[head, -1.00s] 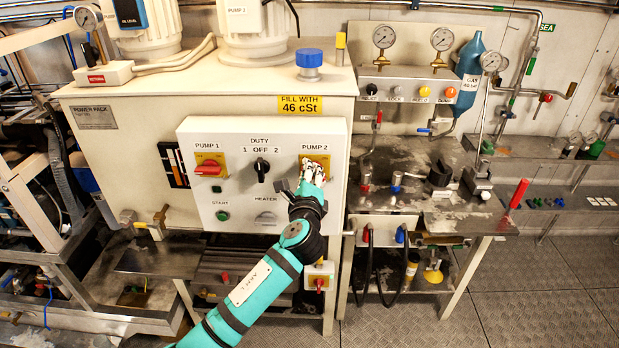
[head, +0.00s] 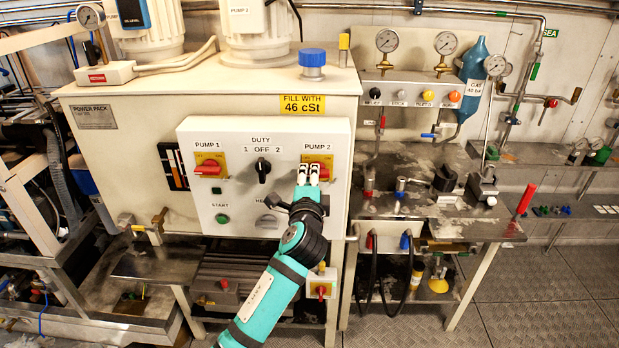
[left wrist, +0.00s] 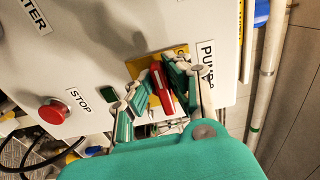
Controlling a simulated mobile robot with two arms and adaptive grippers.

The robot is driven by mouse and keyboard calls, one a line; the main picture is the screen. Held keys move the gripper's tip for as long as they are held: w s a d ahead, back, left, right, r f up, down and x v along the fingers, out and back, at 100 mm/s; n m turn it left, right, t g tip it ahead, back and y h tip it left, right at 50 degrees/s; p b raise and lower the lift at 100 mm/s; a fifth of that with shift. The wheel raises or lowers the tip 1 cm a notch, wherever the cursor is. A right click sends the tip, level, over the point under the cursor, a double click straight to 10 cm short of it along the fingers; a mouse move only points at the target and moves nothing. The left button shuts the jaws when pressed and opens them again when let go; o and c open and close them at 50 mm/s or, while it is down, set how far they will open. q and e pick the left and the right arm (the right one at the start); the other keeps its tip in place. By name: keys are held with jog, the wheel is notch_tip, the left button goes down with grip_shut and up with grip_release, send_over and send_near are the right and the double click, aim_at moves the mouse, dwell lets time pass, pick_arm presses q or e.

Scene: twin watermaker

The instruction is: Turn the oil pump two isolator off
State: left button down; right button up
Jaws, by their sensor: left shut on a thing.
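The pump 2 isolator is a red handle on a yellow plate (head: 318,160), under the PUMP 2 label at the right of the white control panel (head: 235,212). My left gripper (head: 313,171) reaches up to it from below and hides much of the handle. In the left wrist view the red handle (left wrist: 162,88) sits between the fingers of my left gripper (left wrist: 157,92), which are shut on it. The handle lies roughly along the line of the PUMP label's lettering. My right gripper is not in view.
The pump 1 isolator (head: 209,168) and the black duty selector (head: 262,168) are to the left on the panel. A green start button (head: 222,218) is below. In the left wrist view a red stop button (left wrist: 54,110) is near. A workbench (head: 400,205) stands right.

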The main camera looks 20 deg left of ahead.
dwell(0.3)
pick_arm(q)
jog(key=c, duration=1.3)
grip_release()
jog(key=v, duration=1.2)
